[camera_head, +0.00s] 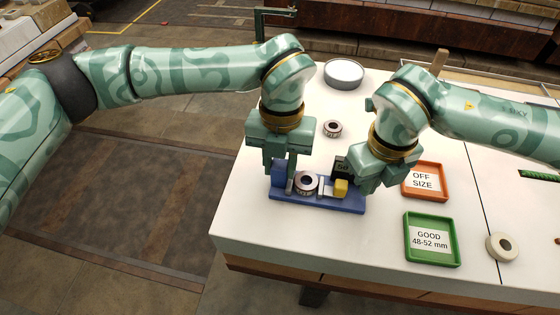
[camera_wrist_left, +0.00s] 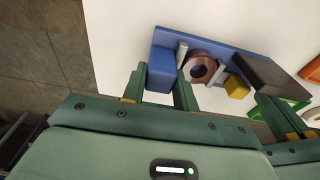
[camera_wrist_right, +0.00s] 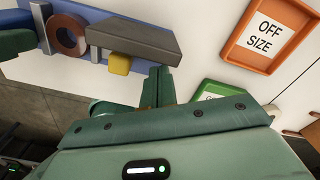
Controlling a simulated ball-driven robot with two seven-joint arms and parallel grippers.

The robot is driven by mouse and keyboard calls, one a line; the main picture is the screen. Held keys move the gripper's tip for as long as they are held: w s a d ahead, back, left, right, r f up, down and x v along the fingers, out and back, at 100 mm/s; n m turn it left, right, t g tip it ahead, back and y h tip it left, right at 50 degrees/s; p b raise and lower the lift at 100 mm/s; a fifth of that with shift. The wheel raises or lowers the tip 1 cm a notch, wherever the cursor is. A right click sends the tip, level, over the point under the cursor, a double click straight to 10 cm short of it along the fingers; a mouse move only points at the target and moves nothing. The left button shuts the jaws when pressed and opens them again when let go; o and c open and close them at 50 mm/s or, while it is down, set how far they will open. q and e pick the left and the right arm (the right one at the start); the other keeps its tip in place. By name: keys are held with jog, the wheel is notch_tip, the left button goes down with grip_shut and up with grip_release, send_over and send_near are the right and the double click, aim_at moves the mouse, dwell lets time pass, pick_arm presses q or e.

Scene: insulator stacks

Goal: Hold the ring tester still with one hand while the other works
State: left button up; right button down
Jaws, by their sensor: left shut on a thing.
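The ring tester has a blue base (camera_head: 318,201) on the white table, with a blue end block (camera_wrist_left: 160,70), metal jaws, a yellow block (camera_head: 341,188) and a dark display block (camera_head: 341,165). A brown-grey ring (camera_head: 307,183) lies on it beside a metal jaw; it also shows in the left wrist view (camera_wrist_left: 200,68). My left gripper (camera_head: 281,176) is shut on the blue end block, one finger on each side. My right gripper (camera_head: 363,188) is just right of the yellow block. In the right wrist view its fingers (camera_wrist_right: 158,75) are together and empty.
An orange OFF SIZE tray (camera_head: 443,194) and a green GOOD 48-52 mm tray (camera_head: 432,262) stand to the right, both without rings. A loose ring (camera_head: 332,128) lies behind the tester, near a round dish (camera_head: 343,86). A pale ring (camera_head: 493,246) lies at the right.

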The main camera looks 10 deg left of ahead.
pick_arm(q)
jog(key=o, duration=1.1)
jog(key=shift+o, duration=0.2)
pick_arm(e)
notch_tip(320, 180, up, 5)
